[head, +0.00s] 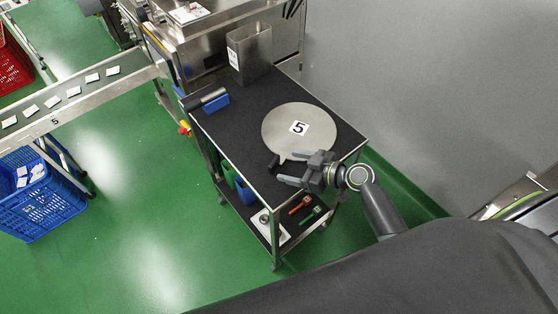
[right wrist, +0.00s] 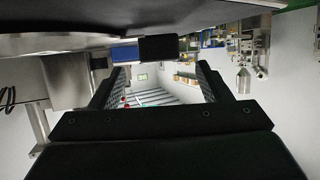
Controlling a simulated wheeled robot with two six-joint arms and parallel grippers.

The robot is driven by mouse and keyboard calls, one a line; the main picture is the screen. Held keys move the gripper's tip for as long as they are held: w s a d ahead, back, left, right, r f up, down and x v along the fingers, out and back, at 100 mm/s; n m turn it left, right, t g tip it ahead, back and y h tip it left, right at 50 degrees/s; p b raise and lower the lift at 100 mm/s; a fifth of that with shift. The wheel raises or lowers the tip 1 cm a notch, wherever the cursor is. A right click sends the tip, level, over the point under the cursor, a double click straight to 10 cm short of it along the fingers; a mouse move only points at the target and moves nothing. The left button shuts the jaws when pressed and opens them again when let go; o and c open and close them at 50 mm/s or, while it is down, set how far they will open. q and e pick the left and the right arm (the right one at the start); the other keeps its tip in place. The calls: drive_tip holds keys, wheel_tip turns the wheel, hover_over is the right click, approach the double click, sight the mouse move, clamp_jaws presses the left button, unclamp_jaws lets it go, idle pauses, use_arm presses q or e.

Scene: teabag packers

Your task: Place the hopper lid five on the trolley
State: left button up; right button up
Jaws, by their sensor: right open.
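The hopper lid five (head: 283,123) is a round grey metal disc with a white label bearing a black 5. It lies on the black top of the trolley (head: 235,129), near its right end. A small black handle (head: 273,166) shows at the lid's near edge. My right gripper (head: 289,168) is open beside this edge, its fingers pointing left toward the handle, with nothing held. In the right wrist view the lid (right wrist: 60,22) spans the top left, and a dark block (right wrist: 158,48), seemingly the handle, shows ahead above the gap between the fingers. My left gripper is not in view.
A steel bin (head: 249,52) and a blue-and-black tool (head: 213,101) stand on the trolley's far part. Orange and green tools (head: 301,205) lie on its lower shelf. A conveyor (head: 80,93) and blue crate (head: 40,203) are at left; a grey wall is at right.

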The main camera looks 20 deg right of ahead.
drive_tip(key=v, duration=0.5)
drive_tip(key=shift+d+r, duration=0.1)
drive_tip(key=shift+r, duration=0.05)
idle(0.3)
